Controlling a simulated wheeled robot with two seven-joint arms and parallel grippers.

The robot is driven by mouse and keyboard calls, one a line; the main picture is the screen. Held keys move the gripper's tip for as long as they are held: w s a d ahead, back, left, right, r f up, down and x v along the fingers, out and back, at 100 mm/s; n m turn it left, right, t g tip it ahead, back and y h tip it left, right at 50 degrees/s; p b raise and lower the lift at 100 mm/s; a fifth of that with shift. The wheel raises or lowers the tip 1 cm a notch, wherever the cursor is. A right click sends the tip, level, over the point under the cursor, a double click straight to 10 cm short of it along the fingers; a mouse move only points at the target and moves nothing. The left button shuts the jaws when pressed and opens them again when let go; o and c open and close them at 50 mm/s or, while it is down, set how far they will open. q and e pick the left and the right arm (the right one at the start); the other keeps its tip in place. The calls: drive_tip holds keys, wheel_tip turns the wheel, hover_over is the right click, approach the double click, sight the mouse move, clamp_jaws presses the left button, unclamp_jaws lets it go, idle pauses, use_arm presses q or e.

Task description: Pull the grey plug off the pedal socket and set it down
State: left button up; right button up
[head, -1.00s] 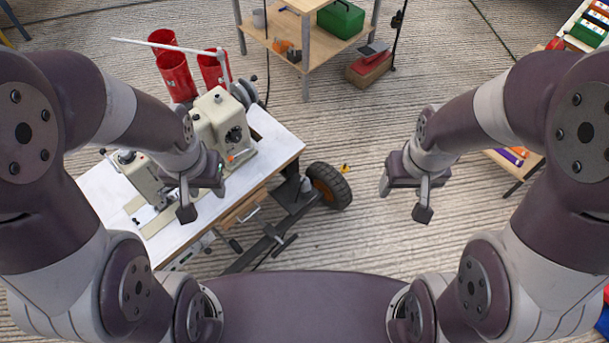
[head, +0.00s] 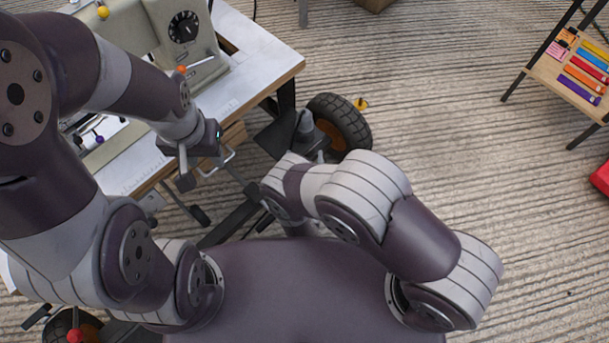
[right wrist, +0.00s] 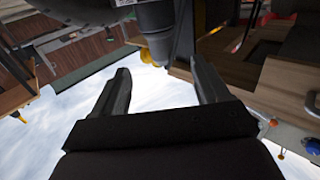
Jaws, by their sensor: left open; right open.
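In the right wrist view my right gripper (right wrist: 159,72) is open and empty. Beyond its fingertips, near the top middle, is a grey tapered piece (right wrist: 159,47) on a grey cylindrical body; it looks like the plug, though I cannot tell for sure. It lies in line with the gap, apparently clear of both fingers. In the head view my right arm bends down beside the sewing table (head: 262,57), and its gripper is hidden. My left gripper (head: 200,170) is open and empty over the table's front edge.
A beige sewing machine (head: 170,40) stands on the table. A black wheel (head: 342,122) with an orange hub and a dark frame bar (head: 230,222) are close to my right arm. A stand with coloured bars (head: 575,75) is far right.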

sight(304, 127)
drive_tip(key=w+b, duration=0.4)
drive_tip(key=w, duration=0.7)
drive_tip(key=shift+w+f+b, duration=0.1)
drive_tip(key=shift+w+b, duration=0.15)
drive_tip(key=shift+b, duration=0.15)
drive_tip(key=shift+w, duration=0.45)
drive_tip(key=shift+r, duration=0.2)
drive_tip(key=c, duration=1.1)
